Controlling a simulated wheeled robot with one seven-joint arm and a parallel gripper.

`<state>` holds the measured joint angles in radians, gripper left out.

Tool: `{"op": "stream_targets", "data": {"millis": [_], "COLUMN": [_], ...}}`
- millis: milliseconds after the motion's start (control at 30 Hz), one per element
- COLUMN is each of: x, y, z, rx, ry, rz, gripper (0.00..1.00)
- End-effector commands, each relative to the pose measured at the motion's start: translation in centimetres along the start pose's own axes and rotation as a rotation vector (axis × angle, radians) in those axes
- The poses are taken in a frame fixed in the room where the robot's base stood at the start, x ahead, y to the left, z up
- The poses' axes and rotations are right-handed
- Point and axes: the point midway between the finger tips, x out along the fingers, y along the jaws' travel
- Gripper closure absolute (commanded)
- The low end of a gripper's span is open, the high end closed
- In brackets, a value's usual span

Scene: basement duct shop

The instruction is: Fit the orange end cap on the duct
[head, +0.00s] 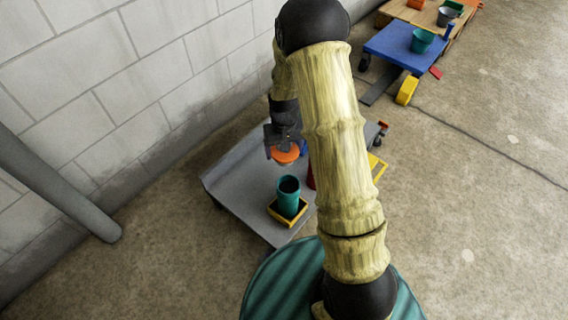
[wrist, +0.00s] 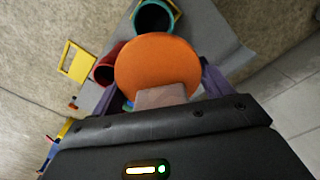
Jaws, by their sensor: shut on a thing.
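The orange end cap (head: 285,155) is held in my gripper (head: 284,148), which is shut on it above the grey cart. The cap also shows as a round orange disc in the wrist view (wrist: 156,66), between the two fingers (wrist: 160,92). The teal duct (head: 289,198) stands upright with its dark open top facing up, in a yellow square holder (head: 274,212). In the head view the cap is above and behind the duct, apart from it. In the wrist view the duct (wrist: 153,18) shows just beyond the cap, partly hidden by it.
A red open cylinder (wrist: 106,66) stands beside the duct, mostly hidden by my arm in the head view. A yellow frame (wrist: 77,62) lies to its left. The grey cart (head: 235,175) has free room at left. A block wall (head: 120,90) runs behind; a blue cart (head: 395,45) stands farther off.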

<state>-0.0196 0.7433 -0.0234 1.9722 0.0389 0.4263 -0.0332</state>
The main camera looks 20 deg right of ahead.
Motion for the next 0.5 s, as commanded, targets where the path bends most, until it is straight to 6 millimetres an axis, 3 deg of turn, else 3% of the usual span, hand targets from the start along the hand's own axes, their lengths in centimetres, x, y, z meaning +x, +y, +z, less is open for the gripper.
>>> {"op": "stream_targets", "data": {"millis": [267,500], "x": [0.7,5.1], "y": [0.3,0.1], "z": [0.1,1.2], "rx": [-0.023,-0.316], "ry": [-0.001,-0.004], "rz": [0.001,0.001], "gripper": [0.44,0.44]}}
